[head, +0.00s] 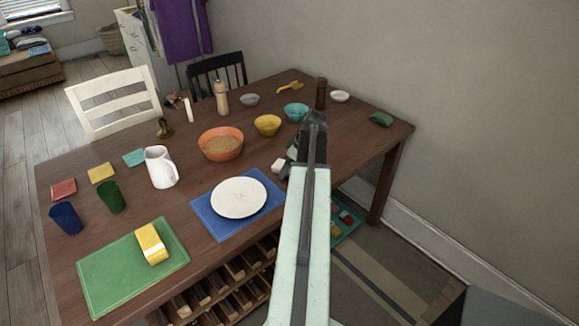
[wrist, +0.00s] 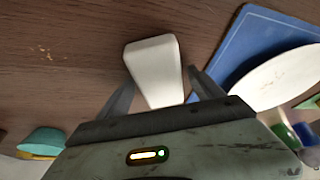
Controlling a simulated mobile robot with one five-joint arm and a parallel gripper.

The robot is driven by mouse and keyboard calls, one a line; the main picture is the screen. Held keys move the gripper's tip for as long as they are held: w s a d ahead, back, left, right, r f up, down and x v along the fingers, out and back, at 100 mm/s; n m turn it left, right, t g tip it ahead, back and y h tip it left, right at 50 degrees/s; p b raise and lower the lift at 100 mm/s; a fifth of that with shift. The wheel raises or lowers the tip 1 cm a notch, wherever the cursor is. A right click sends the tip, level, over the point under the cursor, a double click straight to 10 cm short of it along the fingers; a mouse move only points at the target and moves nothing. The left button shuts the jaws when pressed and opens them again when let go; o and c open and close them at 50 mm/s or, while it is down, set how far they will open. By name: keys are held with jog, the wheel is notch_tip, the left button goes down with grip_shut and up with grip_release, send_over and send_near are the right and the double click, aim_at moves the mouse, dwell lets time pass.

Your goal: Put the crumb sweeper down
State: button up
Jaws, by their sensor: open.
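The crumb sweeper, which I take to be the small white block (wrist: 155,62) with rounded edges, lies between my two fingers in the wrist view. In the head view the white block (head: 278,165) shows at the tabletop, just right of the blue placemat. My gripper (head: 291,160) is open and low over the table (head: 330,143), with a finger on each side of the block. The near end of the block is hidden behind the gripper body in the wrist view. Whether the fingers touch it, I cannot tell.
A white plate (head: 239,198) on a blue placemat (head: 205,210) is close by. An orange bowl (head: 221,152) of brown food, a yellow bowl (head: 267,125) and a teal bowl (head: 296,112) stand behind. Crumbs (wrist: 45,54) lie on bare wood near the block.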

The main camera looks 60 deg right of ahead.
jog(key=p+v, duration=1)
jog(key=v, duration=0.1)
jog(key=shift+s+r, duration=0.2)
jog(key=shift+r, duration=0.15)
jog(key=w+a+f+g+y, duration=0.1)
jog(key=w+a, duration=0.8)
jog(key=a, duration=0.4)
jog(key=w+a+g, duration=0.1)
jog(key=w+a, duration=0.8)
jog(key=a, duration=0.4)
jog(key=w+a+g+h, duration=0.1)
jog(key=w+a+g, duration=0.1)
jog(key=a, duration=3.1)
jog(key=shift+f+m, duration=0.4)
jog(key=shift+f, duration=0.05)
